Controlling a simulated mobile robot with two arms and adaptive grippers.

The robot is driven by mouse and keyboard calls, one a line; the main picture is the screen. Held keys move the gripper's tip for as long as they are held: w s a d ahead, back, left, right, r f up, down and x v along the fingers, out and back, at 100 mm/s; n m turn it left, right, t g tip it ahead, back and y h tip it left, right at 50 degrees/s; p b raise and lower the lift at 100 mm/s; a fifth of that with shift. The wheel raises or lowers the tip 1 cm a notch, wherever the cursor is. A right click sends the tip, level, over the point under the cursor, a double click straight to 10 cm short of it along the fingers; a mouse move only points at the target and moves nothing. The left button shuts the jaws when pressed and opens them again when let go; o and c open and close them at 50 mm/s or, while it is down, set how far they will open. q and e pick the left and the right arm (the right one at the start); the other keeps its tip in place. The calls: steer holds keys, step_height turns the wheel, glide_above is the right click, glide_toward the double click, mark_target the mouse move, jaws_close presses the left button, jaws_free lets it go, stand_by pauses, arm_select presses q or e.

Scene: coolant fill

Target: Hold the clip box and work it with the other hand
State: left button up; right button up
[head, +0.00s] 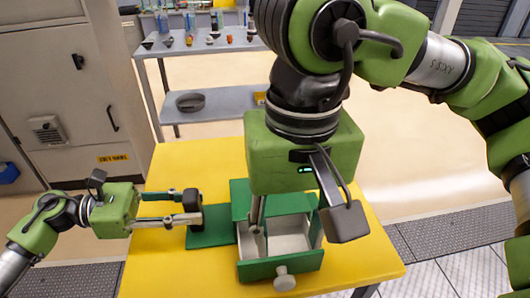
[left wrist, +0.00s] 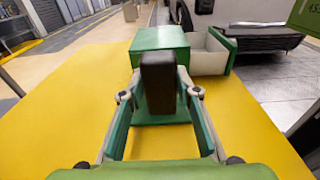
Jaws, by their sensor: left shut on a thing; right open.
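The green clip box (head: 240,190) stands on the yellow table, with its drawer (head: 280,268) pulled out. The drawer has a pale inside and a round whitish knob (head: 284,279) on its front. A green plate (head: 207,240) with an upright black grip (head: 194,199) extends from the box's left side. My left gripper (head: 192,207) is shut on the black grip, which also shows between the fingers in the left wrist view (left wrist: 158,85).
The yellow table (head: 175,270) is bare at front left and right of the box. Behind it a grey shelf unit (head: 220,100) holds small items and a dark round dish (head: 190,102). A grey cabinet (head: 65,90) stands at the left.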

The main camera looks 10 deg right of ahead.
arm_select(q)
steer(key=o, duration=1.1)
steer(key=shift+c, duration=0.2)
